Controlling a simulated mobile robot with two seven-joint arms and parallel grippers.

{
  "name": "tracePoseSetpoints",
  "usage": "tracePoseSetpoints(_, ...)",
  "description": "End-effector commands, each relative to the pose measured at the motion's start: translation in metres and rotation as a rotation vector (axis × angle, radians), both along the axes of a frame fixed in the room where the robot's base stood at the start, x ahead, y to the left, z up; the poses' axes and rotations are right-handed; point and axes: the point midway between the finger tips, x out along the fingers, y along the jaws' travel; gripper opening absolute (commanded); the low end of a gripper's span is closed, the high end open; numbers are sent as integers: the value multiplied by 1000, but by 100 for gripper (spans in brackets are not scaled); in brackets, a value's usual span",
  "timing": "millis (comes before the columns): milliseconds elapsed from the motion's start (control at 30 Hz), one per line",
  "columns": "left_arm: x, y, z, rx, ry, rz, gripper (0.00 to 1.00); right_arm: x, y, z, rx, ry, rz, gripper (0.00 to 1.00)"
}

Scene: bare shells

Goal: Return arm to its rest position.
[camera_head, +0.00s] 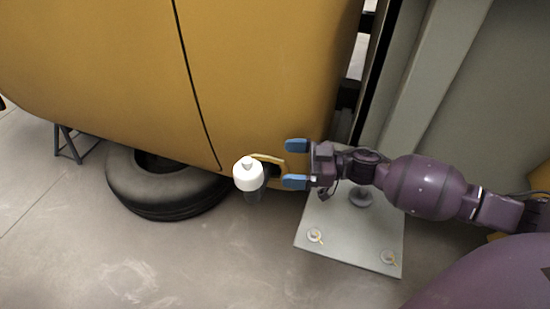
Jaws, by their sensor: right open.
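My right arm (425,187) is purple and reaches in from the right edge. Its gripper (291,164) has blue fingertips, spread apart and pointing left. A white-topped thing (247,175) with a dark lower part is just left of the fingertips. A thin tan curved piece (268,158) runs from near its top toward the gap between the fingers. I see no contact between the fingers and either one. My left gripper is not in view.
A yellow vehicle body (260,70) fills the upper left. A tyre (165,185) lies on the concrete floor (110,265) below it, with a dark stand (68,143) at left. A grey post (430,75) rises from a bolted base plate (345,235) under my right arm.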

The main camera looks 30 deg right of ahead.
Motion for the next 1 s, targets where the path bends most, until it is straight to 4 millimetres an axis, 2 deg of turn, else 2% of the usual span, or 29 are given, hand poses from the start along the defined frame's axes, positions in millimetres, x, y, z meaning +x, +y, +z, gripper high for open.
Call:
tracePoseSetpoints(233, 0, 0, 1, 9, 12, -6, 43, -10, -13, 0, -1, -1, -1, 100)
tracePoseSetpoints(800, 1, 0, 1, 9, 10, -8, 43, -10, -13, 0, 0, -1, -2, 100)
tracePoseSetpoints(867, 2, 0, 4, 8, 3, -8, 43, -12, -13, 2, 2, -4, -11, 100)
tracePoseSetpoints(1000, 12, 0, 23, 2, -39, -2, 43, -25, -13, 15, 7, -26, -92, 100)
